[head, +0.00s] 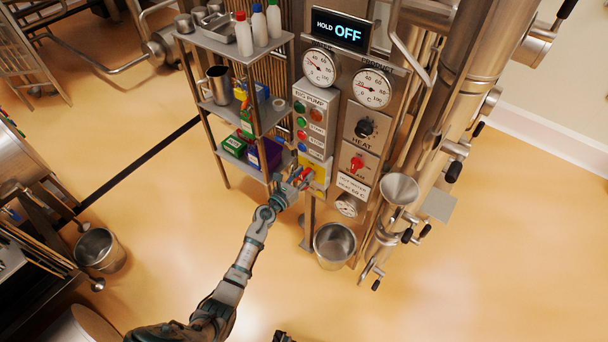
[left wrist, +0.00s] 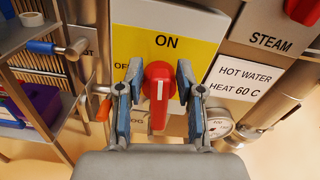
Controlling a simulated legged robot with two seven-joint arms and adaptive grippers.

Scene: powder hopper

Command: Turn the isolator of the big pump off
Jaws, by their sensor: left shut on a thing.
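The big pump's isolator shows in the left wrist view as a red handle (left wrist: 157,78) on a yellow plate (left wrist: 200,35). The handle stands upright, its white line in line with the word ON above; OFF is partly hidden at the left. My left gripper (left wrist: 157,98) has one blue-padded finger on each side of the handle and is shut on it. In the head view my left gripper (head: 296,180) is at the yellow plate (head: 319,170), below the BIG PUMP button box (head: 313,120).
A second red knob (head: 356,163) sits right of the isolator, below the black HEAT knob (head: 366,128). A shelf rack (head: 232,104) with bottles and boxes stands close at the left. Open floor lies in front.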

